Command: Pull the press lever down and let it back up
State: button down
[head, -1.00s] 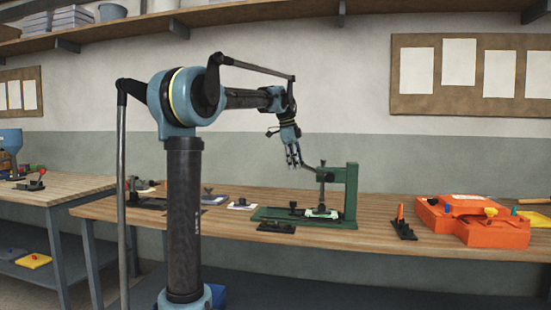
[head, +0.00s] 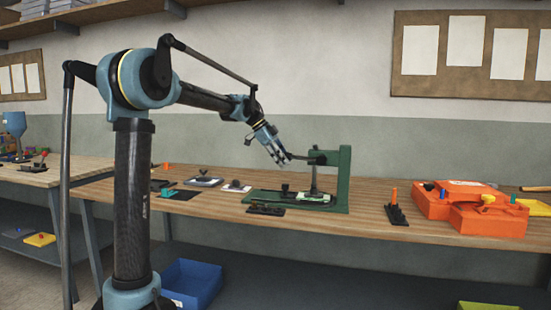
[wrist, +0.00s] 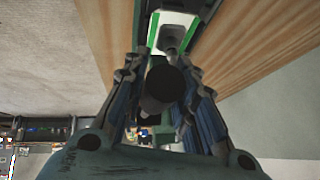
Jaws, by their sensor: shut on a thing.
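The green press (head: 343,180) stands on the wooden bench, with its upright at the right and a flat base reaching left. Its dark lever (head: 299,157) sticks out leftward from the press head and looks nearly level. The dark vertical ram (head: 314,180) hangs below the head, over a pale, green-edged piece on the base. My gripper (head: 279,158) reaches down from the upper left and is shut on the lever's end. In the wrist view the lever's dark round end (wrist: 165,84) sits between the fingers and hides part of the press behind it.
An orange mould case (head: 490,219) and a black stand with an orange peg (head: 394,208) are right of the press. A small black fixture (head: 266,209) lies in front of its base. Small parts lie to the left. A blue bin (head: 192,283) is below the bench.

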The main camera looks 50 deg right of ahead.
jog(key=shift+w+a+f, duration=0.1)
jog(key=shift+a+f, duration=0.05)
jog(key=c, duration=1.5)
grip_release()
jog(key=shift+o, duration=1)
jog(key=v, duration=1.2)
